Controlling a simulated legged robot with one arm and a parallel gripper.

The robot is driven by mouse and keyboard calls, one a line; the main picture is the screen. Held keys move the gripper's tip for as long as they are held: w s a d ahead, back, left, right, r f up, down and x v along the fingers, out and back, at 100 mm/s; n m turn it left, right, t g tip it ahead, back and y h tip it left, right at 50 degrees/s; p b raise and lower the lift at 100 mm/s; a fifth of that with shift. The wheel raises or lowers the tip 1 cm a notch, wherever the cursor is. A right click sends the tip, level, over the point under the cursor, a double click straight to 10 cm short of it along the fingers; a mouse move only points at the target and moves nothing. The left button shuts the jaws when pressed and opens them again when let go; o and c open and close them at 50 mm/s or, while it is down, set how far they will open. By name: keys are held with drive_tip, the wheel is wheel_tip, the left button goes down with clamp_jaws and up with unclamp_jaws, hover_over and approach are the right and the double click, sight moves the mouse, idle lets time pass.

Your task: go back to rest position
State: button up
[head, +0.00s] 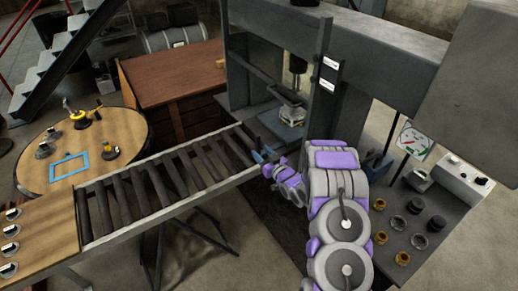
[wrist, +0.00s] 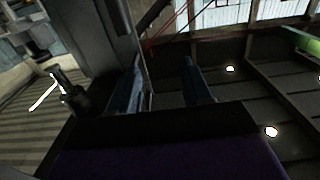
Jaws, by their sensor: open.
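My arm, grey with purple pads, reaches up from the lower right in the head view. My gripper (head: 264,155) is at its far end, beside the right end of the roller conveyor and in front of the press. In the wrist view my gripper (wrist: 165,85) shows two blue fingers set well apart. Nothing is between them, so it is open and empty.
The roller conveyor (head: 168,184) runs left of my gripper. The press frame (head: 322,75) stands close behind, with a part (head: 292,113) inside. A round table (head: 85,150) is at left, a desk (head: 175,73) behind. A side bench (head: 440,205) with several rings is at right.

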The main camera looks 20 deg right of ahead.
drive_tip(key=s+r+m+g+h+b, duration=0.1)
drive_tip(key=s+r+m+g+h, duration=0.1)
drive_tip(key=s+r+g+h, duration=0.65)
drive_tip(key=s+a+r+g+y, duration=0.1)
drive_tip(key=s+a+r+g, duration=0.2)
drive_tip(key=s, duration=1.2)
drive_tip(key=s+a+r+g+y+b, duration=0.1)
drive_tip(key=s+a, duration=0.5)
drive_tip(key=s, duration=0.9)
drive_tip(key=s+a+r+g+y, duration=0.2)
drive_tip(key=s+a+r+g, duration=0.3)
drive_tip(key=s, duration=1)
drive_tip(key=shift+s+m+g+b, duration=0.2)
drive_tip(key=shift+m+g+b, duration=0.1)
drive_tip(key=shift+g, duration=0.65)
drive_tip(key=shift+r+y, duration=0.1)
drive_tip(key=shift+y, duration=0.15)
